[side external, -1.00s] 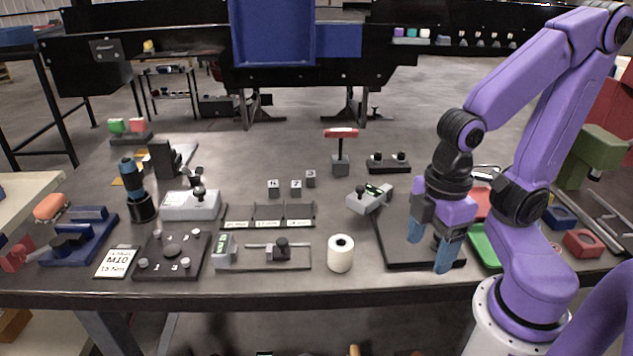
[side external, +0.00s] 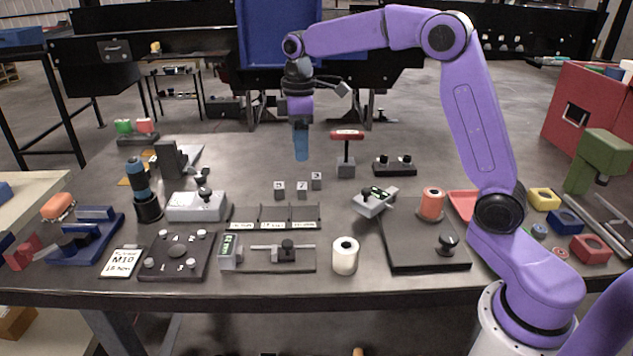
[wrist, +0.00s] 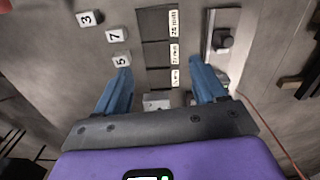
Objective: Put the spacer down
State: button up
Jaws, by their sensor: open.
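My gripper (side external: 301,150) is open and empty, raised above the table behind the numbered cubes. In the wrist view, nothing sits between its blue fingers (wrist: 162,88). I cannot tell which object is the spacer. Small grey cubes marked 5 (wrist: 121,59), 7 (wrist: 117,35) and 3 (wrist: 90,18) stand apart in a row, and they also show in the side view (side external: 302,187). A three-bay labelled rack (side external: 275,216) stands in front of them. A white hollow cylinder (side external: 345,256) stands upright near the front edge. An orange cylinder (side external: 431,204) stands on a dark board (side external: 425,258).
A red T-handled tool (side external: 346,150) stands right of my gripper. A digital gauge fixture (side external: 268,257) lies in front of the rack. A grey device (side external: 373,201) sits left of the dark board. Bare table lies behind the cubes.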

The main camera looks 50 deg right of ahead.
jog(key=m, duration=0.1)
send_over(316, 176)
jog(key=f, duration=0.1)
notch_tip(316, 176, down, 17)
jog(key=shift+d+f, duration=0.1)
jog(key=shift+f, duration=0.05)
jog(key=c, duration=1.1)
jog(key=shift+c, duration=0.3)
